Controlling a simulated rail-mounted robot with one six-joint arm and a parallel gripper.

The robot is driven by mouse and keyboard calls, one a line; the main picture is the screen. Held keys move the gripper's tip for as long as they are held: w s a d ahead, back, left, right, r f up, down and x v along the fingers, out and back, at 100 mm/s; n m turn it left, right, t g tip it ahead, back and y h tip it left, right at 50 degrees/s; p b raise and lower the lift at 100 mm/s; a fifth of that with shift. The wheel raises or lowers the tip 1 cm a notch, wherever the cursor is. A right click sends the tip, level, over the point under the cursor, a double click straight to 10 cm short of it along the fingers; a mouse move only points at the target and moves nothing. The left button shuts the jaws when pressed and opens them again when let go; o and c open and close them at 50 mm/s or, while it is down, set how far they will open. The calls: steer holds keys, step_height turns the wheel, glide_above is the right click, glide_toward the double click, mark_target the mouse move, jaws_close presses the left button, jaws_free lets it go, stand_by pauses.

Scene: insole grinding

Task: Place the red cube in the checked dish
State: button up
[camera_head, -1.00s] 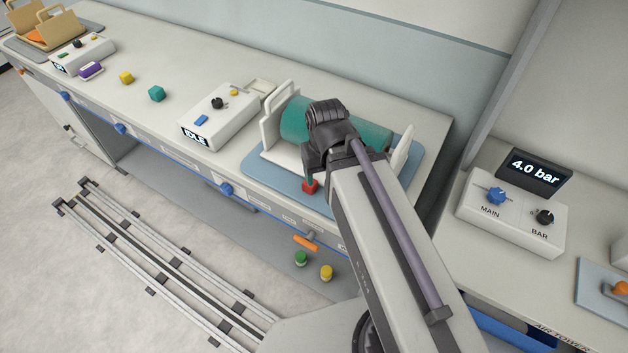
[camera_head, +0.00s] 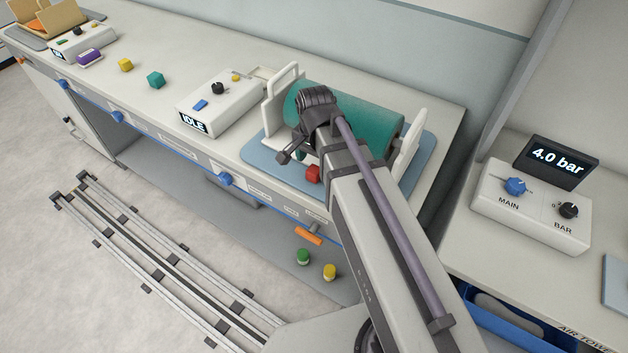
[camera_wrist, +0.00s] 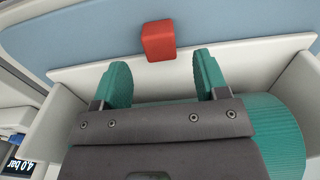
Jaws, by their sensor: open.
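The red cube (camera_head: 314,173) sits on the front strip of the blue mat, before the teal roller machine, in the head view. It also shows in the wrist view (camera_wrist: 158,41), beyond my fingertips and between their lines. My gripper (camera_head: 287,155) is left of the cube in the head view, apart from it. In the wrist view, its two teal fingers (camera_wrist: 160,66) are spread with nothing between them. I cannot make out a checked dish in either view.
The teal roller (camera_head: 375,115) with white side plates stands close to the cube. A white IDLE box (camera_head: 215,105), teal cube (camera_head: 156,80), yellow cube (camera_head: 125,65) and purple block (camera_head: 90,57) lie to the left. A pressure console (camera_head: 530,205) is at right.

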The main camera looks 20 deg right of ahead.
mark_target(314, 170)
step_height(314, 170, down, 5)
steer(key=b, duration=0.5)
steer(key=shift+a+f, duration=0.15)
steer(key=shift+s+r, duration=0.1)
steer(key=shift+r, duration=0.1)
steer(key=c, duration=1.1)
